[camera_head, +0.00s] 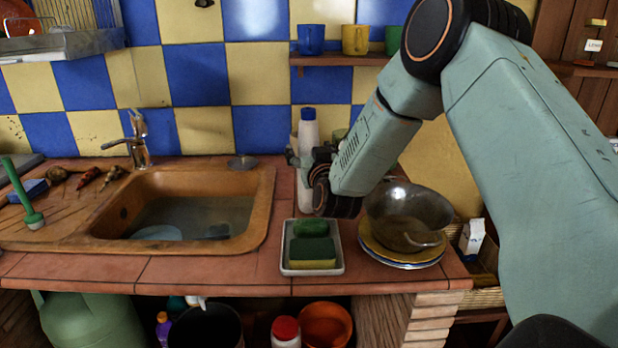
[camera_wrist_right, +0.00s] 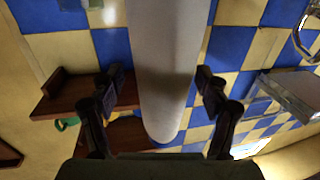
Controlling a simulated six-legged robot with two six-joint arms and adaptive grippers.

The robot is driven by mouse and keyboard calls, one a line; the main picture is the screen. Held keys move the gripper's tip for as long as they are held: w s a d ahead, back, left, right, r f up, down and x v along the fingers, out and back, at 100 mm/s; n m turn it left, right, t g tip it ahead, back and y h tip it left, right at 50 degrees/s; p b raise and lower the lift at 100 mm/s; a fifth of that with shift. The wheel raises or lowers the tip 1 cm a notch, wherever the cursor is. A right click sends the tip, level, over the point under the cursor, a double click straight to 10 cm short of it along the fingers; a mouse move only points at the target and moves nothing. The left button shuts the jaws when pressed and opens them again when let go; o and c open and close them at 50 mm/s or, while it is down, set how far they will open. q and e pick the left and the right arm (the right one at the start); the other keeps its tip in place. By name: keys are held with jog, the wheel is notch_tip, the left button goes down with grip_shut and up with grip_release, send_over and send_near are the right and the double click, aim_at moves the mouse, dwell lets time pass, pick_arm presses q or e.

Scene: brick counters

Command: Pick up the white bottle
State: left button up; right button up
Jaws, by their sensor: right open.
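The white bottle (camera_head: 308,135) with a blue cap stands upright on the counter, behind the sponge tray and against the tiled wall side. My right gripper (camera_head: 305,163) is at the bottle's middle, partly hiding it. In the right wrist view the bottle (camera_wrist_right: 168,65) runs between the two open fingers of my right gripper (camera_wrist_right: 161,82). A gap shows on each side, wider on the left. My left gripper is out of view.
A white tray (camera_head: 286,262) with green sponges lies in front of the bottle. A metal bowl (camera_head: 405,215) on stacked plates stands to the right. The sink (camera_head: 262,215) is to the left. A shelf (camera_head: 345,60) with cups hangs above.

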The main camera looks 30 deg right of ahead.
jog(key=shift+w+a+f, duration=0.15)
jog(key=shift+w, duration=0.2)
jog(key=shift+s+d, duration=0.25)
jog(key=shift+d, duration=0.05)
jog(key=c, duration=0.3)
jog(key=shift+w+a, duration=0.15)
jog(key=shift+a, duration=0.1)
jog(key=c, duration=0.5)
jog(key=shift+d, duration=0.15)
jog(key=c, duration=0.4)
jog(key=shift+c, duration=0.3)
